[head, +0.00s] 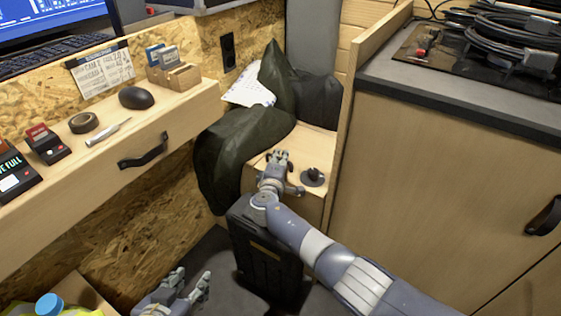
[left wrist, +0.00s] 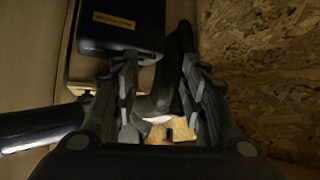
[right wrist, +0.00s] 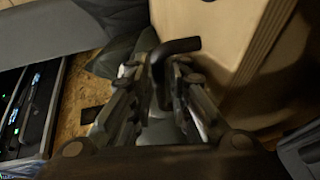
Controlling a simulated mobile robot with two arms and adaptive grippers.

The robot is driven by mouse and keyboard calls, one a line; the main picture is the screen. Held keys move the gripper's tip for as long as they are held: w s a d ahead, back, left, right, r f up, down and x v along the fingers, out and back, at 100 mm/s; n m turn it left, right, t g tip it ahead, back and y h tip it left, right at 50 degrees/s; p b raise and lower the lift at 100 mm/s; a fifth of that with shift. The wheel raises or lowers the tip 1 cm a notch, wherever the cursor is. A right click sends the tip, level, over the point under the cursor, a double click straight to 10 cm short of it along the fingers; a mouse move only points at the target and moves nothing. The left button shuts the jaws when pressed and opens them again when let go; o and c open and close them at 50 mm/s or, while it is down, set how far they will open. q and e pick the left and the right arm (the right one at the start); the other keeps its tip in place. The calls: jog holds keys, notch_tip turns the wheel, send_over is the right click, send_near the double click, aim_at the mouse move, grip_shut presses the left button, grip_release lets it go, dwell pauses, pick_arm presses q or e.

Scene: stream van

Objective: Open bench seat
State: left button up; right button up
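The bench seat (head: 317,200) is a light wooden box with a lid, in the gap between the desk and the cabinet; its lid looks closed. My right gripper (head: 283,170) is at the seat's top, just left of this knob. In the right wrist view a dark bent handle (right wrist: 181,46) shows at my right fingertips (right wrist: 160,64); whether they grip it is unclear. My left gripper (head: 187,288) is low by the desk, its fingers apart and empty; they also show in the left wrist view (left wrist: 160,62).
Dark green cloth (head: 236,150) and a paper sheet (head: 248,89) lie on the bench's back and left. A black case (head: 268,262) stands on the floor before it. The desk (head: 160,118) is left, the wooden cabinet (head: 440,190) close on the right.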

pick_arm(q)
jog(key=shift+w+d+r+t, duration=0.15)
jog(key=shift+w+r+t, duration=0.15)
jog(key=shift+w+r, duration=0.1)
pick_arm(e)
jog(key=shift+w, duration=0.2)
grip_shut()
